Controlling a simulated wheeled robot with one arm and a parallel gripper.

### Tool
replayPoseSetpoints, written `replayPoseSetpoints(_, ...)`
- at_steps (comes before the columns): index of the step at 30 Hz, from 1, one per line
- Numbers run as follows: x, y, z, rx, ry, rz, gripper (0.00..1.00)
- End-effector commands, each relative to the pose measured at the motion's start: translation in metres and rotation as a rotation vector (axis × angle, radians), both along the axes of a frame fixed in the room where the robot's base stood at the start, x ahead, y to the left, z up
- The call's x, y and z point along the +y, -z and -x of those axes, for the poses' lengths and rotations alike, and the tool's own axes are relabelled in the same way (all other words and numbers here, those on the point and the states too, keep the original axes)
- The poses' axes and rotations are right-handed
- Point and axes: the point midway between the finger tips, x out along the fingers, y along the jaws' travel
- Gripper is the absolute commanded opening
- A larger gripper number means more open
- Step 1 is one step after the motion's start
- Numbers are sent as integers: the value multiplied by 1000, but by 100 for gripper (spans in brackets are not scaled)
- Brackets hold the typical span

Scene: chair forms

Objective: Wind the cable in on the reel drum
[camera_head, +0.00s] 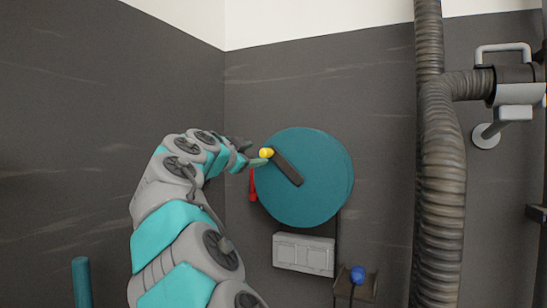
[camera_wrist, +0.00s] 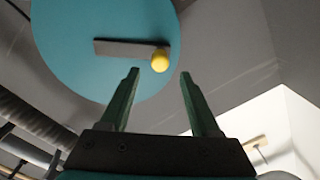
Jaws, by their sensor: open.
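The reel drum (camera_head: 320,190) is a large teal disc on the dark wall, right of my arm. A dark crank bar (camera_head: 287,167) runs from its middle up and left to a yellow knob (camera_head: 266,153). In the wrist view the drum (camera_wrist: 90,70), crank bar (camera_wrist: 122,48) and knob (camera_wrist: 160,60) all show. My gripper (camera_wrist: 159,74) is open, with nothing between its green fingers. The knob appears just past the fingertips, between their lines. In the head view my gripper (camera_head: 254,160) is beside the knob; contact cannot be told. A thin dark line below the drum may be the cable.
A red piece (camera_head: 252,187) shows at the drum's left edge. A grey wall box (camera_head: 303,254) and a blue ball (camera_head: 357,274) on a dark bracket are below. A thick ribbed hose (camera_head: 438,180) and a pipe fitting (camera_head: 515,95) stand to the right.

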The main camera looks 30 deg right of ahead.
Motion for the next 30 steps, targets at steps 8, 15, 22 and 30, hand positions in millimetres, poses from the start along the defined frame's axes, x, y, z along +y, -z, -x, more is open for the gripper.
replayPoseSetpoints(8, -13, 1, -11, 1, 1, -4, 63)
replayPoseSetpoints(15, -35, -1, -28, 0, -1, -3, 63)
replayPoseSetpoints(22, -54, -1, -44, -1, -1, -2, 63)
replayPoseSetpoints(30, -62, 0, -48, -1, 0, -1, 63)
